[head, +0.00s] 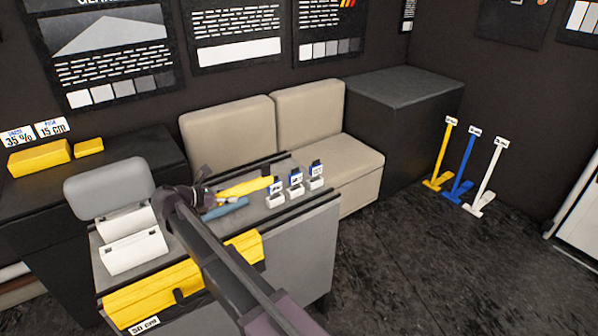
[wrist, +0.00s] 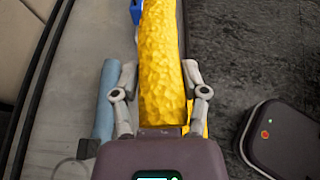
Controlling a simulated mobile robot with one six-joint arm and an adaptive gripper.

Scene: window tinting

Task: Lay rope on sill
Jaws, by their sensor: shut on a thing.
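A thick yellow, lumpy-surfaced roll, which looks like the rope (wrist: 162,60), lies lengthwise between the two fingers of my gripper (wrist: 160,88) in the wrist view. The fingers are shut on it from both sides. In the head view the yellow rope (head: 247,187) is over the grey cart top, partly hidden by my arm; I cannot tell whether it touches the top. My gripper (head: 207,193) is at its left end. A blue-grey roll (wrist: 105,100) lies beside it on the left in the wrist view. No window sill can be made out for certain.
The grey cart (head: 300,240) carries white rolls (head: 133,250) at left and several small blue-and-white labelled items (head: 296,187) at right. A beige sofa (head: 235,135) stands behind.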

